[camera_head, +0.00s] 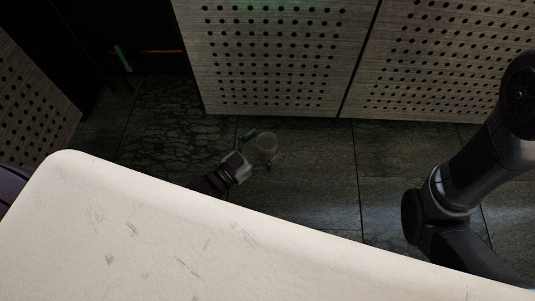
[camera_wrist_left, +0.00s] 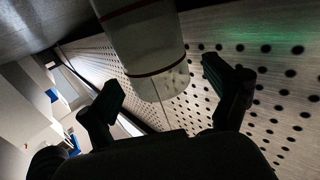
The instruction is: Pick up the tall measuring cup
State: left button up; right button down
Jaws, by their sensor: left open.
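A clear round cup (camera_head: 267,142), seen from above, shows beyond the far edge of the white table. My left gripper (camera_head: 258,150) is right at it, with its fingers apart on either side. In the left wrist view the same cup (camera_wrist_left: 149,45) is a tall, pale, see-through cylinder with dark red rings. It stands out between and beyond the two dark fingers of the left gripper (camera_wrist_left: 168,92). The fingers are open, and I cannot tell whether either one touches the cup. My right gripper is not in view.
The white scratched tabletop (camera_head: 130,240) fills the lower left of the head view. Perforated panels (camera_head: 275,60) stand at the back above a dark tiled floor (camera_head: 310,190). My other arm is at the right. A small green object (camera_head: 122,58) shows in the dark upper left.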

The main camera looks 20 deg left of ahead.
pick_arm(q)
jog(key=shift+w+d, duration=0.35)
jog(key=shift+w, duration=0.3)
jog(key=c, duration=1.5)
jog(key=shift+r, duration=0.1)
